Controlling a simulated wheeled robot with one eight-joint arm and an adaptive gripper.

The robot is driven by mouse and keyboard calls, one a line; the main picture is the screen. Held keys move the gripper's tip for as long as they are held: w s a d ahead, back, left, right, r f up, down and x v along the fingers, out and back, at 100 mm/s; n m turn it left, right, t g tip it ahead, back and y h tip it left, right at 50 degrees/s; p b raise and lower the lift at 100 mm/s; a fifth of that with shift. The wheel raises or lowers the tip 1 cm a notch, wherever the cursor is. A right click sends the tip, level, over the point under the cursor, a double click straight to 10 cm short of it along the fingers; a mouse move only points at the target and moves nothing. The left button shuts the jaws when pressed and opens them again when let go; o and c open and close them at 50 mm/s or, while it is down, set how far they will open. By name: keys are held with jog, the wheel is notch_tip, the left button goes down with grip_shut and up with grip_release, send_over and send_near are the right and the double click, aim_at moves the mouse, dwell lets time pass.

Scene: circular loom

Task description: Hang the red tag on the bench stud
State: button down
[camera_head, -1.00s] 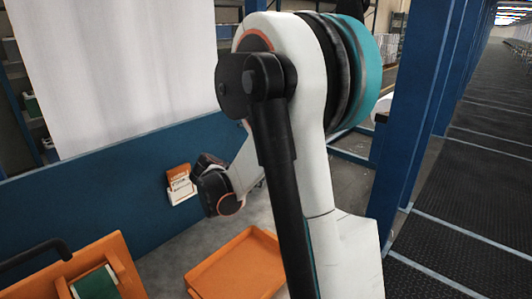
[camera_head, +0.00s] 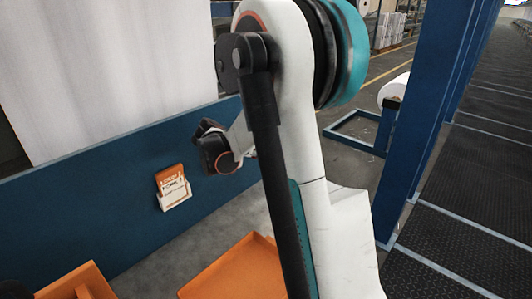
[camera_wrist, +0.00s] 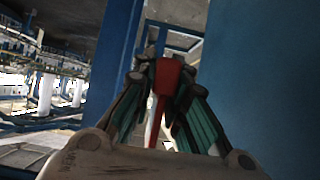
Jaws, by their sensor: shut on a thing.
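The red tag (camera_wrist: 167,78) is between the fingers of my gripper (camera_wrist: 165,70) in the wrist view, with a narrow red strip (camera_wrist: 155,122) running down from it toward the palm. My gripper is shut on it. In the head view my dark wrist (camera_head: 215,152) is in front of the upper edge of a blue panel, up and right of an orange-and-white card holder. The fingers and the tag cannot be made out there. I cannot pick out the bench stud in either view.
The blue panel (camera_head: 110,215) runs across the left, with the card holder (camera_head: 172,187) on its face. An orange tray (camera_head: 235,272) lies below, and another orange container (camera_head: 75,284) is at lower left. A blue post (camera_head: 425,130) stands at right, beside a dark walkway (camera_head: 470,205).

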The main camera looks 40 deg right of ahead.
jog(key=shift+w+a, duration=0.1)
jog(key=shift+w, duration=0.55)
jog(key=shift+r, duration=0.1)
jog(key=shift+a+r, duration=0.15)
jog(key=shift+r, duration=0.1)
jog(key=shift+w, duration=0.2)
dwell(0.5)
jog(key=shift+w, duration=0.35)
jog(key=shift+w+a+f, duration=0.1)
jog(key=shift+w, duration=0.65)
jog(key=shift+f, duration=0.2)
dwell(0.5)
